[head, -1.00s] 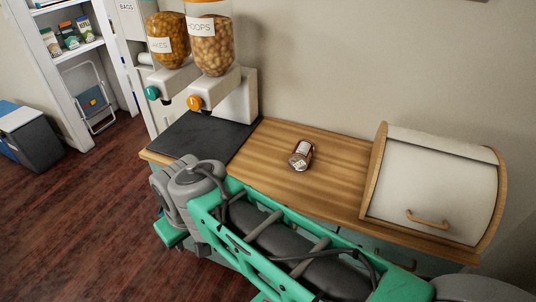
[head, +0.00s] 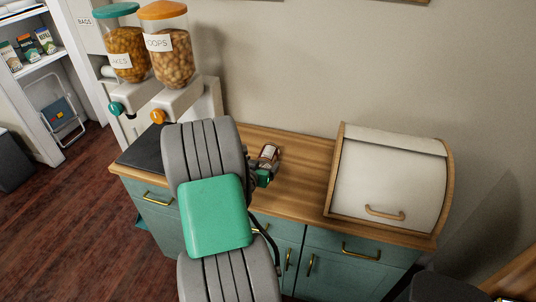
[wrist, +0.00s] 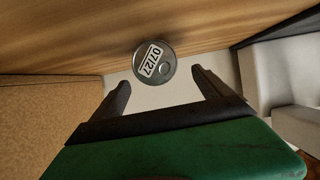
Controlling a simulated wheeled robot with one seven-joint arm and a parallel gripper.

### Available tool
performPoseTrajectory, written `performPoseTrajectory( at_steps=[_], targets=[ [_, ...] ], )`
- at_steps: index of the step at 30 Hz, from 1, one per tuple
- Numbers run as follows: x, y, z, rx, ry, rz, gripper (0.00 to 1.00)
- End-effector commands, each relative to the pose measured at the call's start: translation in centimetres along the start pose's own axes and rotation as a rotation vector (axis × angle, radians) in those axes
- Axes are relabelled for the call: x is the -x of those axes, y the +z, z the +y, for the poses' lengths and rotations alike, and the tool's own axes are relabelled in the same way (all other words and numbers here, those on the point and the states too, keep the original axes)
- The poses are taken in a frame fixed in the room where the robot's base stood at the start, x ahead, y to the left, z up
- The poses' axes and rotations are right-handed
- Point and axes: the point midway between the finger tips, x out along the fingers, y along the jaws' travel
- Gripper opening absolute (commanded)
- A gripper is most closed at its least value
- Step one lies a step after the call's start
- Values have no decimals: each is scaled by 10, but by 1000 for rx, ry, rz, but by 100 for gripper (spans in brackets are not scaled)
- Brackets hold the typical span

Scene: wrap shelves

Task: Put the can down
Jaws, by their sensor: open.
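The can (head: 269,153), with a brown and white label, is on the wooden counter (head: 300,165), left of the bread box. Its round metal end, marked 07/27, faces the camera in the wrist view (wrist: 154,62). My gripper (head: 264,171) is beside the can on its near side, partly hidden by my arm. In the wrist view my gripper (wrist: 160,80) is open, its two dark fingers apart and empty. The can's end shows just beyond the fingertips, with no finger seen closed on it.
A white bread box (head: 388,185) with wooden sides stands at the right of the counter. Two cereal dispensers (head: 165,60) stand at the back left, by a dark mat (head: 143,150). Bare wood lies between can and bread box.

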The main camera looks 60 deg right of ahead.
Motion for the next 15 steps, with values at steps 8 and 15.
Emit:
performPoseTrajectory(
  at_steps=[8,15],
  targets=[
    [-27,-1,4,-13,5,1,88],
    [-61,2,5,-12,3,1,88]
  ],
)
